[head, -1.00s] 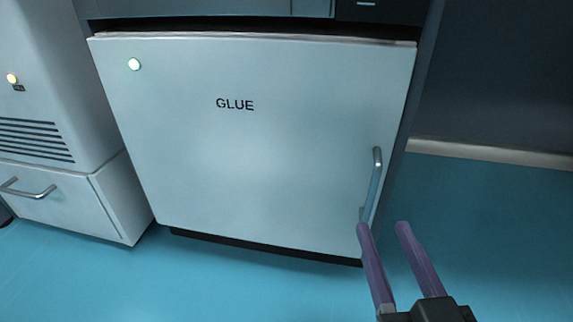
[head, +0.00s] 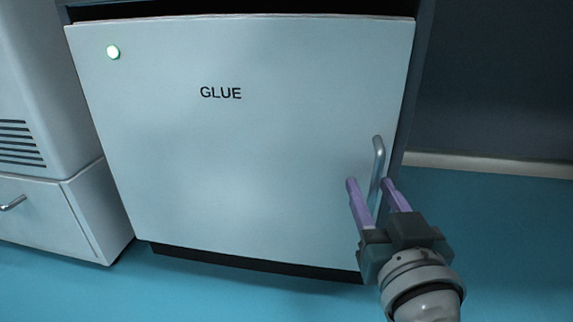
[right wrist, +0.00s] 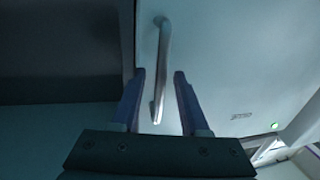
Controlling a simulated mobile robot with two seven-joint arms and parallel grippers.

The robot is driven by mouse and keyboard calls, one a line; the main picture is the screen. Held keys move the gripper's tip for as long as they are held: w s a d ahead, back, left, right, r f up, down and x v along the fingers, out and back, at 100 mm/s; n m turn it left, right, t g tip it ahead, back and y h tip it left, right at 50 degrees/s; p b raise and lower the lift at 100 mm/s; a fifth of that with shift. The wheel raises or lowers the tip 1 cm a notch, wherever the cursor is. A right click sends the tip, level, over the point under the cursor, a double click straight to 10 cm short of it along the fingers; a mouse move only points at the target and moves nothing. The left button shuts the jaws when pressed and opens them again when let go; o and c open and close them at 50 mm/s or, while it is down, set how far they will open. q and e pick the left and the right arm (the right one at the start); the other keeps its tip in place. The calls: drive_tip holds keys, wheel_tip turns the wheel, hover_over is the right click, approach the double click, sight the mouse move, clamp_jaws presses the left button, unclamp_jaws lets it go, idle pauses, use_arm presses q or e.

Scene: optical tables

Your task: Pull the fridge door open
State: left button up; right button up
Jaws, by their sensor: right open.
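The fridge door (head: 240,150) is a pale panel marked GLUE, with a lit green dot at its upper left. It looks shut. Its upright metal handle (head: 378,160) is near the right edge. My right gripper (head: 369,182) is open at the lower part of the handle, with its purple fingers pointing at the door. In the right wrist view the handle (right wrist: 161,60) runs down between the two fingertips (right wrist: 160,74), with gaps on both sides. The fingers are not closed on it. My left gripper is not in view.
A white unit with a vent and a drawer (head: 45,215) stands left of the fridge. The blue floor (head: 490,240) is clear at the right and in front. A dark wall (head: 490,80) with a pale skirting stands behind at the right.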

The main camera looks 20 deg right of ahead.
clamp_jaws()
idle(0.3)
idle(1.1)
